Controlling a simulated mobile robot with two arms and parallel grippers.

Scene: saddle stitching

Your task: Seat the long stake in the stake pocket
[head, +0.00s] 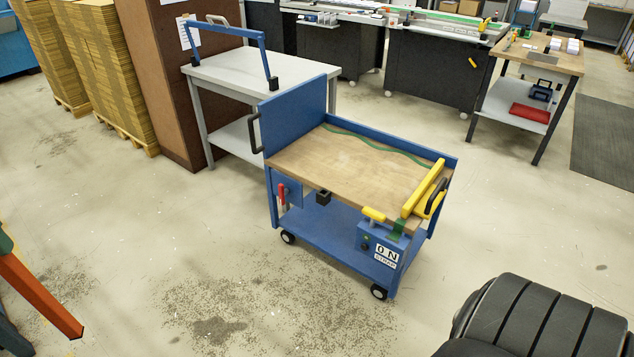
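A small black block with an opening (323,197), which looks like the stake pocket, is at the cart's front side, just below the deck edge. A blue hoop-shaped bar with black feet (225,31) stands upright on the grey table behind the cart. It may be the long stake, but I cannot be sure. Neither of my grippers can be made out in the head view.
A yellow bar (423,188) lies along the deck's right end, above a control box (378,248). A green strap (380,146) runs along the deck's far side. The grey table (235,72) is close behind the cart. Open floor (200,240) lies in front and left.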

